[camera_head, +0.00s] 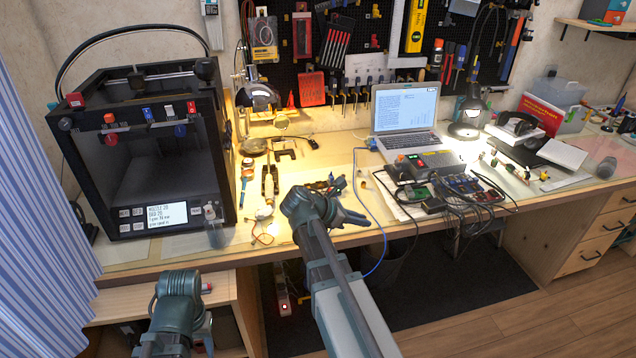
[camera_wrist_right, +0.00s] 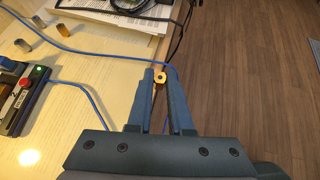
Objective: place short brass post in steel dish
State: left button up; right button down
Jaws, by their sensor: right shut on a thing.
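My right gripper (camera_wrist_right: 160,80) is shut on a small brass post (camera_wrist_right: 159,77), seen nearly end-on between the fingertips in the right wrist view. In the camera_head view my right gripper (camera_head: 362,219) is over the desk's front edge; the post is too small to make out there. My left gripper (camera_head: 204,332) is low at the left, below desk height, partly hidden by its own wrist; its jaws are unclear.
A blue cable (camera_wrist_right: 90,55) runs near my right gripper. A black box with a red button (camera_wrist_right: 24,95) lies at left. A laptop (camera_head: 405,115) and 3D printer (camera_head: 140,150) stand farther back.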

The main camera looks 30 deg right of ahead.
aim_at(257, 146)
jog(key=i+l, duration=0.1)
jog(key=l, duration=1.6)
jog(key=i+u, duration=0.1)
jog(key=u, duration=0.9)
jog(key=i+l+u, duration=0.1)
jog(key=l, duration=0.2)
jog(key=i+l+u, duration=0.1)
jog(key=l, duration=0.2)
jog(key=i, duration=0.05)
